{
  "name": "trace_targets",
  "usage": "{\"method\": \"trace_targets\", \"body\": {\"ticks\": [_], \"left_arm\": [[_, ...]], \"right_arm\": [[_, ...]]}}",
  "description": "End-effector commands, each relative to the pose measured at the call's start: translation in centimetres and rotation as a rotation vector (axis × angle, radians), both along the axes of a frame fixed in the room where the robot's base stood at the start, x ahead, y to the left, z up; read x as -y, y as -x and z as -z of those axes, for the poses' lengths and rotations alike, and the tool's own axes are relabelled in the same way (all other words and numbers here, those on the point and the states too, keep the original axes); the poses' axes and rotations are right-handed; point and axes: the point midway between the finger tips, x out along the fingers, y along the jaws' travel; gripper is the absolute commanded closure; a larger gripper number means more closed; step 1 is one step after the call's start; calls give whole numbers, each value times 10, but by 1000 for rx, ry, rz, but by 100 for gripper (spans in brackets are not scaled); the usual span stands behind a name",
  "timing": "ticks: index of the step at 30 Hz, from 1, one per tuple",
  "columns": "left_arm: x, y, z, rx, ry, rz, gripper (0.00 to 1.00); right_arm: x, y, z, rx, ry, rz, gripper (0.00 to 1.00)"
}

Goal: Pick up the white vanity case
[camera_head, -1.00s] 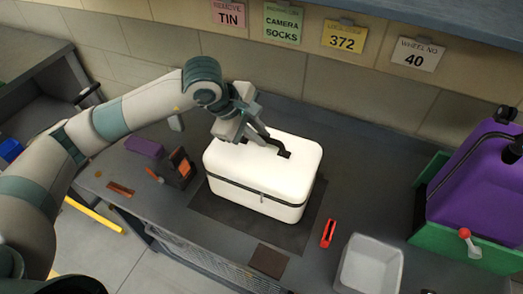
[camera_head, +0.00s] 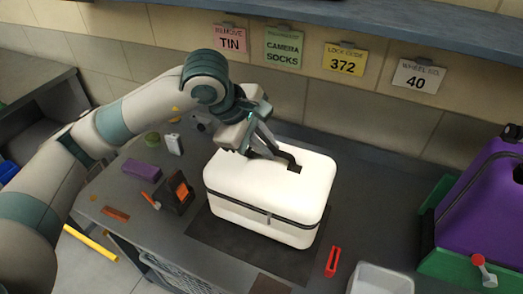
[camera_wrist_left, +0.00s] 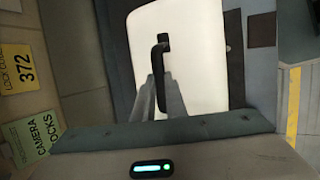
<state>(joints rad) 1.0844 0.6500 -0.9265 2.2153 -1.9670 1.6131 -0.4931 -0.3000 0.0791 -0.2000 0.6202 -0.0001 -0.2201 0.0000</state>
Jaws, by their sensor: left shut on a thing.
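The white vanity case (camera_head: 262,205) is a rounded box with a dark seam, a front latch and a black top handle (camera_head: 290,160). It is upright over a dark mat (camera_head: 215,237) on the grey worktop and appears slightly raised, though its underside is hidden. My left gripper (camera_head: 268,150) reaches in from the left and is shut on the handle. In the left wrist view the fingers (camera_wrist_left: 160,92) close around the black handle (camera_wrist_left: 160,62), with the white lid (camera_wrist_left: 200,60) behind. My right gripper is not in view.
An orange-and-black device (camera_head: 177,192) and a purple block (camera_head: 141,168) lie left of the case. A red tool (camera_head: 333,261) and a white bin (camera_head: 382,278) are at the front right. A purple machine on a green base (camera_head: 485,222) stands at far right. The wall is behind.

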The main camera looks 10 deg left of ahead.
Motion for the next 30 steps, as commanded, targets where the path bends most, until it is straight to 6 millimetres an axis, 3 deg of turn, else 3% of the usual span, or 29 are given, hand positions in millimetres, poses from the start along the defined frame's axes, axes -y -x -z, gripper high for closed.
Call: {"method": "trace_targets", "body": {"ticks": [13,22,30], "left_arm": [[61,42,-44,8,4,5,100],[74,51,-56,4,4,0,100],[76,53,-58,3,3,0,100]], "right_arm": [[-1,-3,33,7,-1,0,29],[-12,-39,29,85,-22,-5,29],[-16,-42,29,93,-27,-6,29]]}}
